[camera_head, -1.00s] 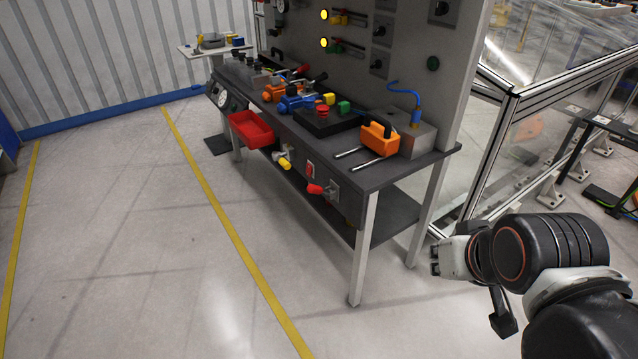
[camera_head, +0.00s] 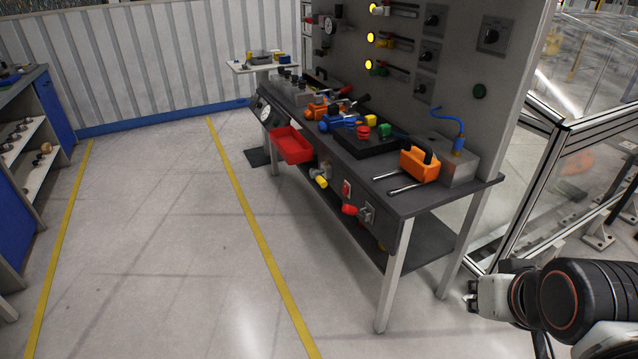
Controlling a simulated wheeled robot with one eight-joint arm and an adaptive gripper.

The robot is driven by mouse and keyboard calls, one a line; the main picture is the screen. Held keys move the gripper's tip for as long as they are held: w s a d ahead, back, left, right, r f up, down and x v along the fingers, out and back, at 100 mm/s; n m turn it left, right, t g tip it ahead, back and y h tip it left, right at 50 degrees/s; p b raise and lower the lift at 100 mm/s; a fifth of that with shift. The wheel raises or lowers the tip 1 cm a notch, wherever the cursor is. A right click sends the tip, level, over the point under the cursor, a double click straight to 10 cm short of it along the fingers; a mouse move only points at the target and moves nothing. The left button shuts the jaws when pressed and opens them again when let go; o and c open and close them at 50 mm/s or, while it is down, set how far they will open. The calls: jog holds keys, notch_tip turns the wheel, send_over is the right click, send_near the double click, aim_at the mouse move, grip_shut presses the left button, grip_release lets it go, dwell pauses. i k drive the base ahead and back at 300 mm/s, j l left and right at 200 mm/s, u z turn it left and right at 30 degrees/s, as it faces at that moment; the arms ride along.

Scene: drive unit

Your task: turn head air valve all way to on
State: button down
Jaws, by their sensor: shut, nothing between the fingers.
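Several valve-like parts show on the workbench and its panel; no label is readable, so I cannot tell which is the head air valve. A red-handled part (camera_head: 350,210) and a yellow-handled part (camera_head: 319,178) stick out from the bench's front face. Lever handles beside yellow lamps (camera_head: 382,41) are on the upright grey panel (camera_head: 462,70). Blue (camera_head: 338,123) and orange (camera_head: 316,109) valve bodies lie on the bench top. My gripper (camera_head: 472,298) is at lower right, shut and empty, right of the bench's near leg and apart from all of these.
The dark bench (camera_head: 428,200) has a red bin (camera_head: 292,146) on its front edge. An orange tool box (camera_head: 419,164) and metal rods lie near its right end. A framed clear enclosure (camera_head: 560,150) stands right. Blue shelving (camera_head: 48,120) stands left. Open floor (camera_head: 180,240) lies between.

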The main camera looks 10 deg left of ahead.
aim_at(316, 173)
jog(key=i+j+u, duration=0.15)
jog(key=i+j, duration=0.95)
jog(key=i+j+u, duration=0.2)
jog(key=i+j, duration=0.95)
jog(key=j, duration=0.2)
